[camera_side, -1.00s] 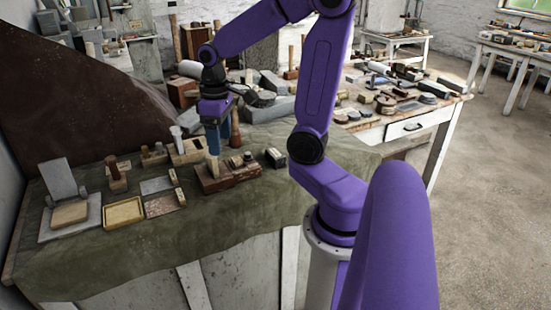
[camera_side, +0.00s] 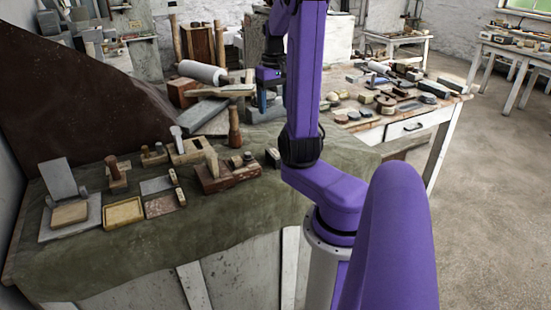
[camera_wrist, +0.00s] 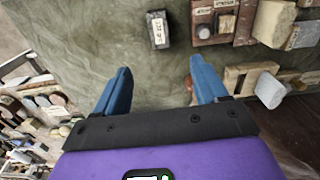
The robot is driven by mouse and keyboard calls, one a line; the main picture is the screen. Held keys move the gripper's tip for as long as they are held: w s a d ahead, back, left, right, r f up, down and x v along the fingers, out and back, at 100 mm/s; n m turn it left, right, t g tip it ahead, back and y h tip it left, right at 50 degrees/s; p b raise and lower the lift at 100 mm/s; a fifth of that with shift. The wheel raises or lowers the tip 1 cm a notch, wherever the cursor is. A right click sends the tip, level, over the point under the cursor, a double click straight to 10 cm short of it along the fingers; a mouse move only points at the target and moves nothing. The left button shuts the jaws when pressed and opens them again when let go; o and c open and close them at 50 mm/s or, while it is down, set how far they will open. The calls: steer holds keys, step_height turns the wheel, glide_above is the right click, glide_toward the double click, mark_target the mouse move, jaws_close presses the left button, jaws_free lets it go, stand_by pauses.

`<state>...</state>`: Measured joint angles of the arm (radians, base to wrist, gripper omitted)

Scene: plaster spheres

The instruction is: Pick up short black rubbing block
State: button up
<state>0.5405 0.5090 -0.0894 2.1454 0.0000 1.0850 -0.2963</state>
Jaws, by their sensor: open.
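The short black rubbing block (camera_wrist: 158,30) lies on the green cloth at the top middle of the wrist view, with a pale label on its upper face. In the side view the block (camera_side: 272,157) shows beside the wooden tool block, partly hidden by my arm. My gripper (camera_wrist: 157,80) is open and empty, its blue fingers wide apart. In the wrist view the block lies beyond the fingertips, roughly between their lines. In the side view my gripper (camera_side: 267,101) hangs above and behind the block, largely hidden by my arm.
A reddish-brown wooden block with fittings (camera_side: 226,172) stands close by the black block. A wooden-handled tool (camera_side: 235,128) stands upright behind it. A yellow tray (camera_side: 123,213) lies at the left. Green cloth (camera_side: 200,220) is bare along the front. A second cluttered table (camera_side: 395,130) stands right.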

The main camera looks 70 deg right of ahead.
glide_above(276, 152)
step_height(276, 152, down, 12)
steer(key=shift+s+f, duration=0.1)
steer(key=shift+s, duration=0.05)
steer(key=f, duration=0.3)
steer(key=shift+w+a+f, duration=0.2)
steer(key=shift+f, duration=0.85)
steer(key=shift+d, duration=0.1)
steer(key=c, duration=1.2)
